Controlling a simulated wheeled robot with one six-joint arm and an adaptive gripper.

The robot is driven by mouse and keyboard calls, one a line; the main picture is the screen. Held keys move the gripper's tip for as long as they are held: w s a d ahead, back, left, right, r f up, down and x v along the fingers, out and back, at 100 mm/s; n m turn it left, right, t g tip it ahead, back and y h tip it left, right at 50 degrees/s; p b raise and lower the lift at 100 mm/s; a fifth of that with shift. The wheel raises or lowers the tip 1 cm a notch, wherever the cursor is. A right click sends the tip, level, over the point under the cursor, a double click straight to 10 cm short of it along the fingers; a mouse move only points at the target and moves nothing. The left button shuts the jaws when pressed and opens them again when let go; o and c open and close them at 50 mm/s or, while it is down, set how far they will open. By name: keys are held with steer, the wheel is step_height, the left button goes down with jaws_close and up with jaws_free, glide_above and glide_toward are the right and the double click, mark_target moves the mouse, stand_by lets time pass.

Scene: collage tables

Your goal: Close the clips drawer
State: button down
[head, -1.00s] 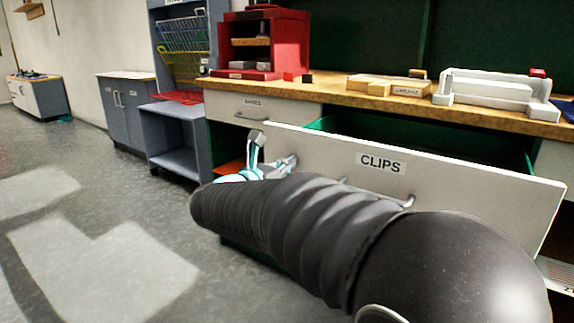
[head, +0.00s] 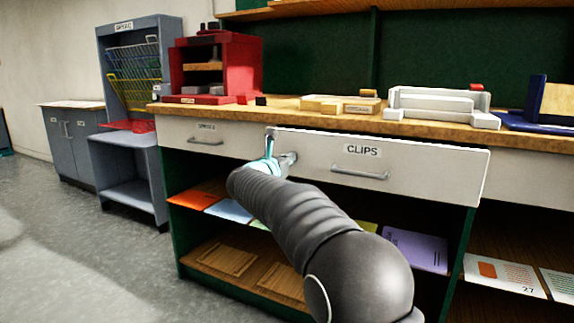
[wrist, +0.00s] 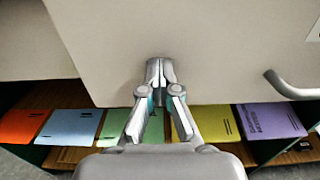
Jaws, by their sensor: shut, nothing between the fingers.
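The clips drawer (head: 420,173) has a wide white front with a "CLIPS" label and a metal bar handle (head: 358,175). Its front still looks slightly proud of the neighbouring fronts, and its inside is hidden. In the wrist view the drawer front (wrist: 215,50) fills the upper middle, with part of the handle (wrist: 292,88) at the right. My gripper (head: 272,150) is at the left end of the drawer front, left of the handle. In the wrist view my gripper (wrist: 160,75) is shut and empty, its tips at or very near the front's lower left part; contact is unclear.
A second drawer (head: 225,145) sits flush to the left. The wooden counter (head: 290,110) above holds a red cabinet (head: 245,65) and a white holder (head: 435,103). Open shelves below hold coloured sheets, including a purple one (head: 415,250). Floor is clear at left.

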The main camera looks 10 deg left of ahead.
steer(key=p+x, duration=0.2)
steer(key=x, duration=0.5)
steer(key=shift+w, duration=0.25)
steer(key=shift+w+r, duration=0.1)
steer(key=shift+d+r, duration=0.1)
steer(key=shift+d, duration=0.05)
